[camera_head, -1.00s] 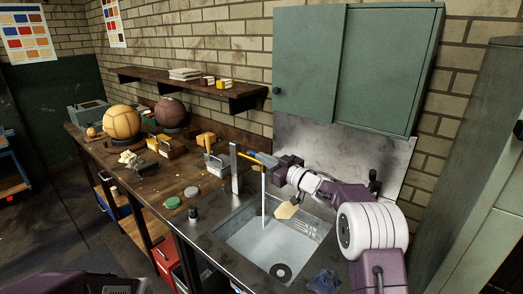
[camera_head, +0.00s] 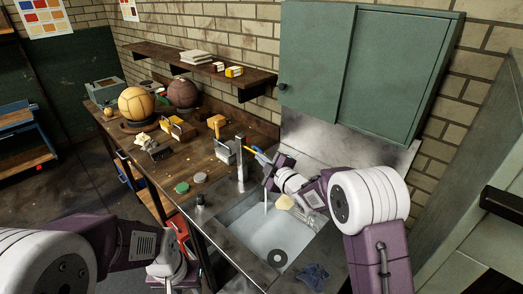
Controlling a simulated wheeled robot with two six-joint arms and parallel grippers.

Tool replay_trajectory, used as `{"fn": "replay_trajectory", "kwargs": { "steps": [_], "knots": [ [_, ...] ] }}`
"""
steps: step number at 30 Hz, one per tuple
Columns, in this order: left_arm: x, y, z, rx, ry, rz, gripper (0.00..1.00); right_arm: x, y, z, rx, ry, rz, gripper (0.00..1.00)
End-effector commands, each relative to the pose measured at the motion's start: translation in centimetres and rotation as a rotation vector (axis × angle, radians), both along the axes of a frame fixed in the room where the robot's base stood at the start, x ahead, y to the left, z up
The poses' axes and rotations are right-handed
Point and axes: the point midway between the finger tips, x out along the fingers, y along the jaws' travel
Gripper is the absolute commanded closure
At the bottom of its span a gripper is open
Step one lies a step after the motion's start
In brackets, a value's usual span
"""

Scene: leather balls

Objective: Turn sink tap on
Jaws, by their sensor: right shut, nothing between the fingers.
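The sink tap (camera_head: 240,178) is an upright grey metal post at the back left edge of the sink (camera_head: 250,241). A yellow and blue piece shows at its top; I cannot tell whether it is tap handle or fingertip. My right gripper (camera_head: 262,160) is shut and empty, its tips close beside the tap top. I cannot tell whether they touch. A thin pale vertical streak (camera_head: 266,198), perhaps running water, hangs over the basin, partly hidden by my right wrist.
The workbench (camera_head: 160,188) left of the sink holds a tan ball (camera_head: 137,105), a brown ball (camera_head: 182,93), small tools and lids. A wooden shelf (camera_head: 200,68) and green cabinet (camera_head: 350,65) hang above. A blue cloth (camera_head: 314,275) lies at the sink's front right.

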Motion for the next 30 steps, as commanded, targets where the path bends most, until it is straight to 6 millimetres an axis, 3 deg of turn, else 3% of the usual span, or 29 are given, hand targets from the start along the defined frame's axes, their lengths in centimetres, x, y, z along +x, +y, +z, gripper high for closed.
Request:
{"fn": "replay_trajectory", "kwargs": {
  "steps": [8, 9, 16, 30],
  "knots": [
    [0.0, 0.0, 2.2, 0.000, 0.000, 0.000, 0.64, 5.3, 2.9, -0.5, 0.001, 0.001, 0.001, 1.00],
    [0.0, 0.0, 2.4, 0.000, 0.000, 0.000, 0.64, 5.8, 2.2, -1.0, 0.001, 0.004, -0.003, 1.00],
    [0.0, 0.0, 3.1, 0.000, 0.000, 0.000, 0.64, 7.1, 0.4, -2.7, 0.001, 0.001, -0.001, 1.00],
    [0.0, 0.0, 2.4, 0.000, 0.000, 0.000, 0.64, 7.6, -0.3, -3.5, 0.001, 0.000, -0.002, 1.00]
  ]
}}
